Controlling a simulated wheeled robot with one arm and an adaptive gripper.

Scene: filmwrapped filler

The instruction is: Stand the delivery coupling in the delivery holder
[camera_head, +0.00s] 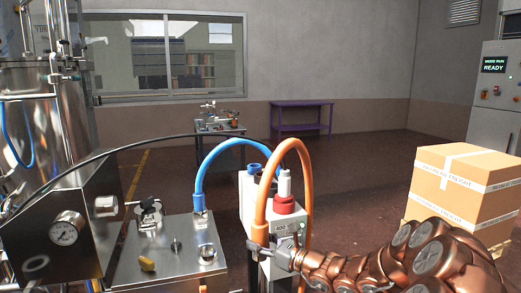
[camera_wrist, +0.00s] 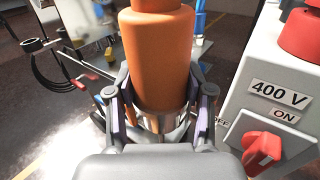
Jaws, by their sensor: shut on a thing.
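My gripper (camera_head: 268,250) is shut around the lower part of an orange coupling (camera_head: 260,234) on the end of a looped orange hose (camera_head: 289,145). In the wrist view the gripper (camera_wrist: 160,118) has a finger on each side of the orange coupling (camera_wrist: 157,65), near its steel lower end. The coupling is roughly upright, in front of the white cabinet (camera_head: 246,210). A blue coupling (camera_head: 199,197) on a blue hose stands upright on the steel machine top (camera_head: 168,245). I cannot tell which fitting is the delivery holder. The coupling's lower tip is hidden.
The cabinet carries a red cap (camera_head: 284,204) and, in the wrist view, a red switch (camera_wrist: 262,150) under a 400 V label, close to my right finger. A blue cup-like fitting (camera_head: 254,168) sits on its top. A cardboard box (camera_head: 460,190) stands right.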

